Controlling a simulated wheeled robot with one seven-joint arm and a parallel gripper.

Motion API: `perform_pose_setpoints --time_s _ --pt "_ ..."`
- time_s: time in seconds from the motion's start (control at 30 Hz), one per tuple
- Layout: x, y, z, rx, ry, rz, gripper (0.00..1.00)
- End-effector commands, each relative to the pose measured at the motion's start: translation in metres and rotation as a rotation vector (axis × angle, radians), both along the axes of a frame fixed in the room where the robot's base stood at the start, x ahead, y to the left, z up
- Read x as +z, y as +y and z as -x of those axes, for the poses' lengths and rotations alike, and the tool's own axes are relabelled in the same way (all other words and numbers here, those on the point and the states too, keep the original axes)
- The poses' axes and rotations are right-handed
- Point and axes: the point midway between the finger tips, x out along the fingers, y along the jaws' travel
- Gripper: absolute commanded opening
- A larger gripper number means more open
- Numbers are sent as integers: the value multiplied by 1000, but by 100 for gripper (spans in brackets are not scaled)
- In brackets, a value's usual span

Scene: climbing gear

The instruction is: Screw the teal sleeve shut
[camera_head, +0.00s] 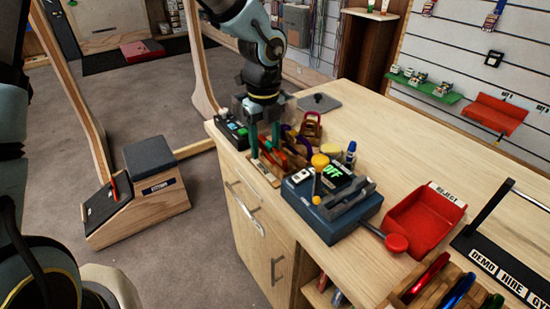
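My gripper (266,152) points down over the left end of the wooden counter. Its two dark green fingers stand apart, with no object clearly held between them. Just below and right of the fingertips is a group of carabiners (295,147) in red, orange and purple, on a small wooden rack (263,172). I cannot pick out a teal sleeve; it may be hidden by the fingers or too small to see. Whether the fingers touch any carabiner is unclear.
A blue-grey test device (331,205) with a green display and red-knobbed lever stands right of the rack. A red reject tray (424,219), a labelled black stand (505,255) and a wooden carabiner rack (440,285) lie farther right.

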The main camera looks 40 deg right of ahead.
Motion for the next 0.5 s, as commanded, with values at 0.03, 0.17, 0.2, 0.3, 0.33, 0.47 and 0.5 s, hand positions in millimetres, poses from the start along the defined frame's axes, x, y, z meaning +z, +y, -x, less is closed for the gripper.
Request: perform_pose_setpoints --time_s 0.03,0.17,0.2,0.3,0.33,0.47,0.5 --pt "-3 1 0 0 1 -2 55" --pt "-8 1 0 0 1 -2 55" --pt "-9 1 0 0 1 -2 55" --pt "-12 1 0 1 1 -2 55" --pt "-13 1 0 1 1 -2 55" --pt "-15 1 0 1 1 -2 55" --pt "-15 1 0 1 1 -2 55"
